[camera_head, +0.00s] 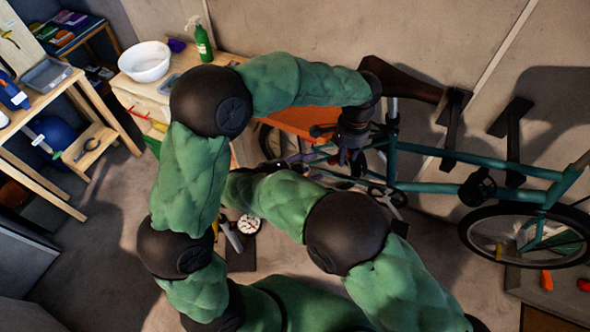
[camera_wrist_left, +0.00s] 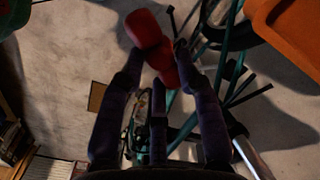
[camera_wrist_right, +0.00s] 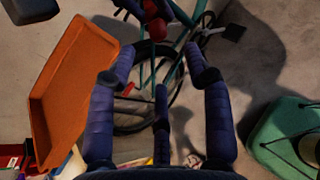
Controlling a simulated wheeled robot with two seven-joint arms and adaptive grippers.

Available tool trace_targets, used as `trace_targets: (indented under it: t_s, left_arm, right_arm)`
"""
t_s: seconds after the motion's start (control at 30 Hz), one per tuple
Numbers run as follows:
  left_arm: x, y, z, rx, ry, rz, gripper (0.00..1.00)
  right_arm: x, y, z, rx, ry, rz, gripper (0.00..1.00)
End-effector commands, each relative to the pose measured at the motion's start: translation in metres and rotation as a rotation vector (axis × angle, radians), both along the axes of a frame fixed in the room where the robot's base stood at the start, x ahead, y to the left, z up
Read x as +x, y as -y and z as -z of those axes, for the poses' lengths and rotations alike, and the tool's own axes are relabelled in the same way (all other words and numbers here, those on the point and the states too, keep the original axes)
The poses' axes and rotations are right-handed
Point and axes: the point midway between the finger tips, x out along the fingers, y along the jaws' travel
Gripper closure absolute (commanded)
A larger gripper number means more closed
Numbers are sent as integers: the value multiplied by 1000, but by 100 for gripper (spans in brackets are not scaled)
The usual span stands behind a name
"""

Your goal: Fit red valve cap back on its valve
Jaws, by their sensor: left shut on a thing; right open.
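My left gripper (camera_head: 350,155) is beside the teal bicycle frame in the head view. In the left wrist view its fingers (camera_wrist_left: 160,60) are shut on the red valve cap (camera_wrist_left: 145,30), which shows as two rounded red parts. The cap also shows in the right wrist view (camera_wrist_right: 153,28), at the top near the bicycle. My right gripper (camera_wrist_right: 160,65) is open, with nothing between its fingers, facing a bicycle wheel (camera_wrist_right: 140,120). I cannot make out the valve.
The teal bicycle (camera_head: 430,187) hangs along the wall. An orange tray (camera_head: 305,122) is close to both grippers. A bench with a white bowl (camera_head: 145,62) and a green spray bottle (camera_head: 203,42) stands at the back left.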

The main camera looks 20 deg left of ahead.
Motion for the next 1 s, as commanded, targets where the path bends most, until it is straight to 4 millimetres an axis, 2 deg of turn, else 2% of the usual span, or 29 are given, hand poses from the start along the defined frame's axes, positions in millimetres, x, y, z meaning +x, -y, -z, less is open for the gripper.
trace_targets:
  t_s: [0.2, 0.4, 0.83, 1.0]
  left_arm:
    - [0, 0, 0, 0, 0, 0, 80]
    - [0, 0, 0, 0, 0, 0, 80]
    - [0, 0, 0, 0, 0, 0, 80]
    - [0, 0, 0, 0, 1, 0, 80]
  right_arm:
    - [26, 22, 14, 1, -2, 3, 49]
    - [41, 33, 22, 2, 0, 2, 49]
    - [46, 37, 25, 1, 0, 0, 49]
    - [46, 37, 25, 2, -1, 0, 97]
